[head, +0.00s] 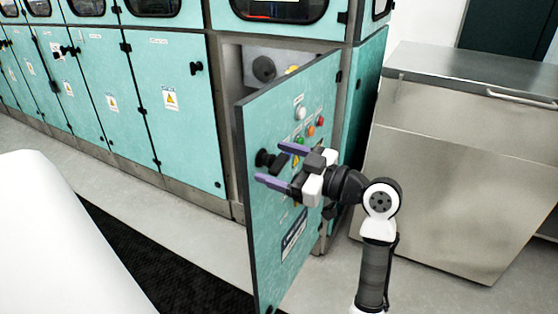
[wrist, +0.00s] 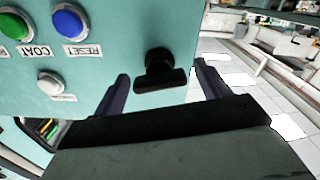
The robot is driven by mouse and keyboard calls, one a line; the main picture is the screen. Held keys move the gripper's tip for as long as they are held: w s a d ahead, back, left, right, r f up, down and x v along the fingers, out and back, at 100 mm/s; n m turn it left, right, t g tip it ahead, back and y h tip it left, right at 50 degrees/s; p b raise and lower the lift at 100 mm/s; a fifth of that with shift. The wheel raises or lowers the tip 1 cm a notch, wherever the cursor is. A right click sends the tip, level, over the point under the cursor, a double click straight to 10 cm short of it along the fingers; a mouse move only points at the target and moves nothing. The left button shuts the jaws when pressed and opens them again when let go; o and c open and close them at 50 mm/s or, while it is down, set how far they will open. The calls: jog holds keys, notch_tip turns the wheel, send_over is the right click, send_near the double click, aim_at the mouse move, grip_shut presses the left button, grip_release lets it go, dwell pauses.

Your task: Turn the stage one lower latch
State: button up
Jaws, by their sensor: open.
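A black latch handle (head: 265,158) sits on the outer face of a teal cabinet door (head: 262,225), near its free edge. The door stands swung open. In the wrist view the latch (wrist: 160,72) is a black T-shaped handle with its bar roughly level. My gripper (head: 270,163) is open, with its purple fingers pointing at the door. In the wrist view the fingers of my gripper (wrist: 162,82) stand on both sides of the latch, with gaps between; I cannot tell if they touch the door. The latch's stage label is not readable.
Buttons sit close by on the door: green (wrist: 12,26), blue (wrist: 70,22) and white (wrist: 50,82). Other closed teal cabinets (head: 180,120) run to the left. A steel cabinet (head: 450,180) stands at the right. A white rounded surface (head: 50,240) fills the lower left.

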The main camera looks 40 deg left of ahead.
jog(key=shift+a, duration=0.15)
jog(key=shift+c, duration=0.4)
jog(key=c, duration=0.9)
jog(key=shift+r+m+p, duration=0.1)
jog(key=shift+m+p, duration=0.5)
jog(key=shift+m, duration=0.9)
jog(key=o, duration=1)
jog(key=b+v, duration=0.1)
jog(key=v, duration=1.3)
jog(key=shift+s+b, duration=0.1)
jog(key=shift+b, duration=0.2)
